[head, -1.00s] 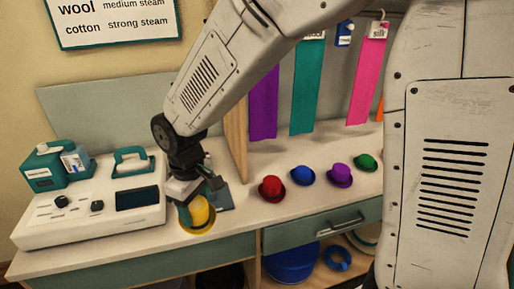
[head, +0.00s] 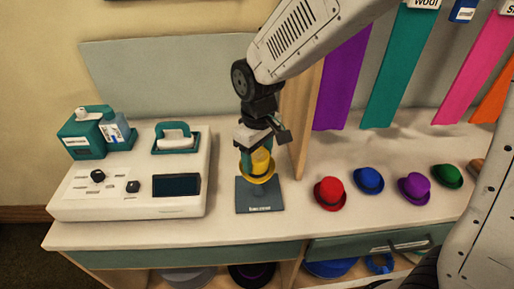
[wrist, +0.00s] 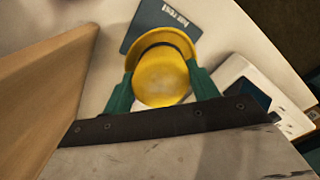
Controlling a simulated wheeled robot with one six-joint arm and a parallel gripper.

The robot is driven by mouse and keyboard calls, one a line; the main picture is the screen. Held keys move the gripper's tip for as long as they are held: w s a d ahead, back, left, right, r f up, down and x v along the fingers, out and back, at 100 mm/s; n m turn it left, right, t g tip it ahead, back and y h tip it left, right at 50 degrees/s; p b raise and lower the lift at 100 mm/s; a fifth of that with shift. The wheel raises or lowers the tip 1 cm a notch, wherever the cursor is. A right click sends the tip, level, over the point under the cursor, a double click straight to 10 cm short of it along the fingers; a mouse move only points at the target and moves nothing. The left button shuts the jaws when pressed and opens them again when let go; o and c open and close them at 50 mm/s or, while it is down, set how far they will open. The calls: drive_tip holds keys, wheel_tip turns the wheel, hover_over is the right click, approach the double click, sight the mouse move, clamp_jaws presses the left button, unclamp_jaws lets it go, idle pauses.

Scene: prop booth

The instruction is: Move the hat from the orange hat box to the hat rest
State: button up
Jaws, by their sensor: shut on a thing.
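A yellow hat (head: 262,161) is held in my gripper (head: 257,160), brim down, above the hat rest (head: 258,205), a dark teal base on the counter. In the wrist view, the green fingers of my gripper (wrist: 160,88) are closed on both sides of the yellow hat (wrist: 162,76). The labelled base of the hat rest (wrist: 165,22) shows past the brim. A short post seems to show under the brim; I cannot tell whether the hat touches it. I see no orange hat box.
Red (head: 330,193), blue (head: 368,180), purple (head: 414,188) and green (head: 446,176) hats stand to the right. A white steam station (head: 130,192) stands left. A wooden divider (head: 300,125) is close to the gripper's right. Counter in front of the rest is bare.

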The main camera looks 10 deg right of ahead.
hover_over(259, 187)
drive_tip(key=shift+w+a+f, duration=0.1)
drive_tip(key=shift+f, duration=3)
drive_tip(key=shift+f, duration=0.2)
drive_tip(key=shift+f, duration=0.65)
drive_tip(key=shift+f, duration=0.2)
drive_tip(key=shift+f, duration=0.45)
drive_tip(key=o, duration=1)
